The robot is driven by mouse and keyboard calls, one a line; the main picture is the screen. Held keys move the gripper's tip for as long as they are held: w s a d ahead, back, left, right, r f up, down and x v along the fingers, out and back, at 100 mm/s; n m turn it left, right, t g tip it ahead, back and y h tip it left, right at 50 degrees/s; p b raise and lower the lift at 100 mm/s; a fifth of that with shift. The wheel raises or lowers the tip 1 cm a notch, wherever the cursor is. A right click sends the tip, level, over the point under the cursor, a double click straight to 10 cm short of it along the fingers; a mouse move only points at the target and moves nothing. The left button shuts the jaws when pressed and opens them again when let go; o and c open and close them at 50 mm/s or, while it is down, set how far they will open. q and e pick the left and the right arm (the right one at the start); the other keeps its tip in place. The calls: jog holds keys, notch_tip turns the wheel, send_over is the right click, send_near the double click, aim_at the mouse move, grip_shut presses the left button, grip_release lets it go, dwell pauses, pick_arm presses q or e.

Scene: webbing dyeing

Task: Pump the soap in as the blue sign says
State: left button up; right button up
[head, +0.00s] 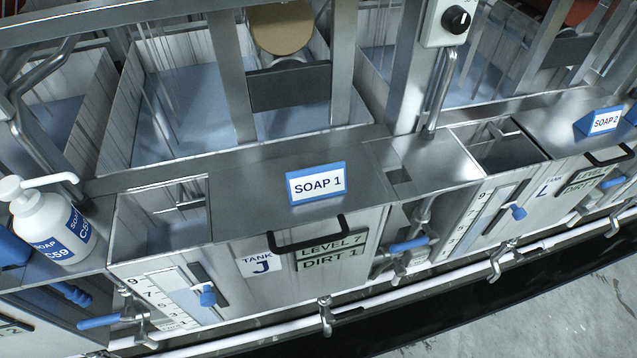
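A white pump bottle labelled "SOAP C59" in blue (52,226) stands upright on the metal ledge at the left. Its white pump head (38,184) has a spout pointing right, toward a small open compartment (160,225) of tank J. A blue-edged sign reading "SOAP 1" (316,183) stands on the metal top right of that compartment. A second blue sign reading "SOAP 2" (605,121) stands farther right. Neither of my grippers is in view.
Tank J's front has a black handle (311,234), a label plate "LEVEL 7 DIRT 1" (325,251) and a scale with a blue knob (207,296). Blue-handled valves (408,245) and a white pipe run along the front. A dial box (447,22) stands at the back.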

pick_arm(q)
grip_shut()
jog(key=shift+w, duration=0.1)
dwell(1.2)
